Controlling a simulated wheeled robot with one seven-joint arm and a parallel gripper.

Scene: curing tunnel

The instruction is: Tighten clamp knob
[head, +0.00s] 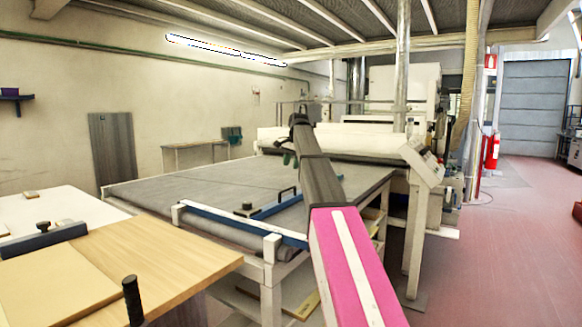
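A dark bar (45,241) with a small black knob (43,226) on top lies on the work surface at the lower left. Another small dark knob (247,206) stands on the large grey table near its blue-edged front rail. I cannot tell which of them is the clamp knob. My arm, magenta then dark grey, reaches up and away from the bottom centre. My gripper (287,156) seems to be the small dark part at its far end, above the grey table and apart from both knobs. Its fingers are too small to read.
A wooden board (170,238) and an upright black handle (131,300) are at the lower left. The large grey table (190,190) is mostly bare. A machine with a white roller (340,141) stands behind it. The red floor (500,250) is open on the right.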

